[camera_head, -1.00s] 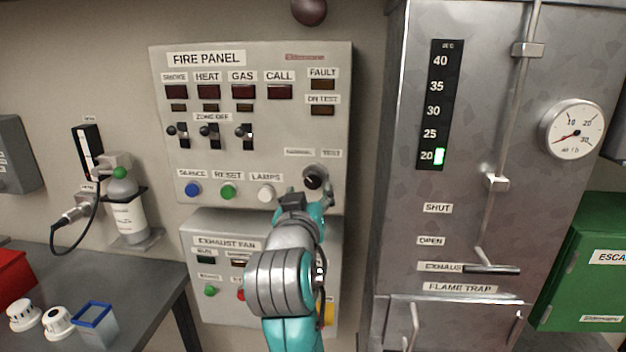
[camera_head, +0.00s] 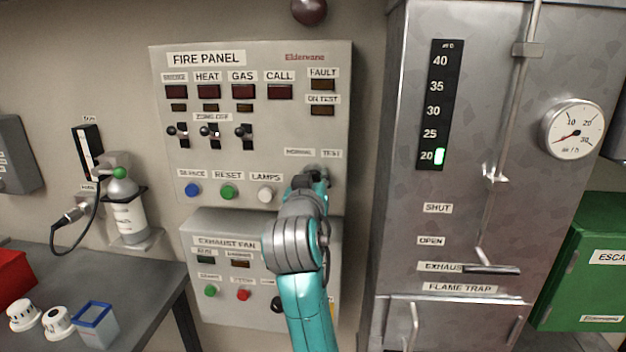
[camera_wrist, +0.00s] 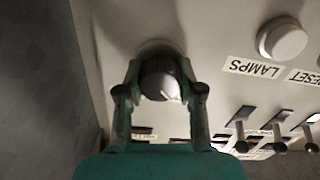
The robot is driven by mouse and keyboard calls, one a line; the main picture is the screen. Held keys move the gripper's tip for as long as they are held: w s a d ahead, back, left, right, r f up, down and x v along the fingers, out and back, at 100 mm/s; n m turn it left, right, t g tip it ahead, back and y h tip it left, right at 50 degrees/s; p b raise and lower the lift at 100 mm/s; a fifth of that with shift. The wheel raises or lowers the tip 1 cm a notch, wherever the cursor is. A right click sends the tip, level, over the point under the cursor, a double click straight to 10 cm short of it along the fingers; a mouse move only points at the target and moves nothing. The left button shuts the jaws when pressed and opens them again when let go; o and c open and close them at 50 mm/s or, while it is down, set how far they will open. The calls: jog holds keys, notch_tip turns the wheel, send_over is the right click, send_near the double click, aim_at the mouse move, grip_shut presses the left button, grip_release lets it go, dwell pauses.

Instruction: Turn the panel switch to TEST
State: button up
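The panel switch, a round black knob (camera_wrist: 160,82) with a white pointer mark, sits between the fingers of my gripper (camera_wrist: 160,70) in the wrist view. That view is upside down; the mark points to its lower right, which is the panel's upper left, on the NORMAL side. The fingers straddle the knob closely; I cannot tell whether they press on it. In the head view my gripper (camera_head: 316,177) covers most of the knob, under the NORMAL (camera_head: 299,152) and TEST (camera_head: 331,154) labels of the fire panel (camera_head: 250,60). The ON TEST lamp (camera_head: 322,110) looks dark.
The white LAMPS button (camera_head: 265,194) is close left of my gripper, with green RESET (camera_head: 228,191) beyond. Toggle switches (camera_head: 211,132) stick out above. The exhaust fan box (camera_head: 210,300) is below, and a metal cabinet (camera_head: 400,200) stands to the right.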

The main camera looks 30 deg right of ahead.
jog(key=c, duration=0.4)
jog(key=m, duration=1.3)
jog(key=shift+d+m, duration=0.1)
jog(key=shift+m, duration=0.2)
jog(key=shift+f+m, duration=0.1)
jog(key=shift+m, duration=2)
